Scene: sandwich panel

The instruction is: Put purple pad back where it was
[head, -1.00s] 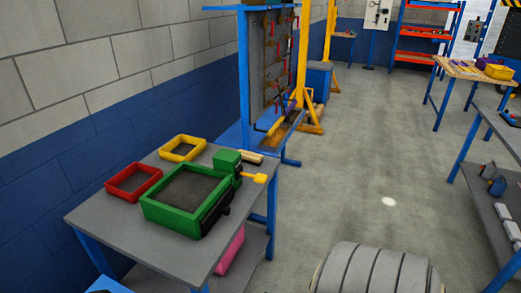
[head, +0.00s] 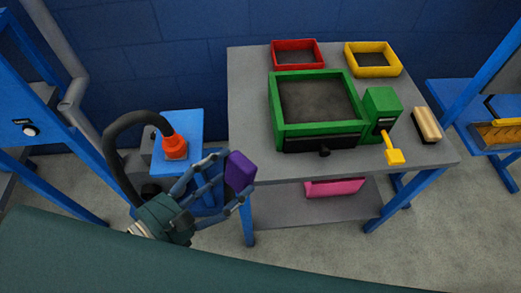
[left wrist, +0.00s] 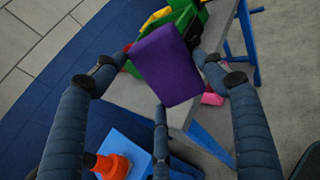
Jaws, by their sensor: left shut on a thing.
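The purple pad (head: 239,170) is held in my left gripper (head: 222,172), in front of the left front corner of the grey table. In the left wrist view the purple pad (left wrist: 166,64) sits between the fingers of my left gripper (left wrist: 163,75), which are shut on it. It is held in the air and tilted in that view. The place where the pad was before is not shown by these frames. My right gripper is not in view.
The grey table (head: 250,120) bears a green tray (head: 275,110), a red tray (head: 297,43), a yellow tray (head: 372,48) and a wooden brush (head: 426,124). A pink thing (head: 335,188) lies on its lower shelf.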

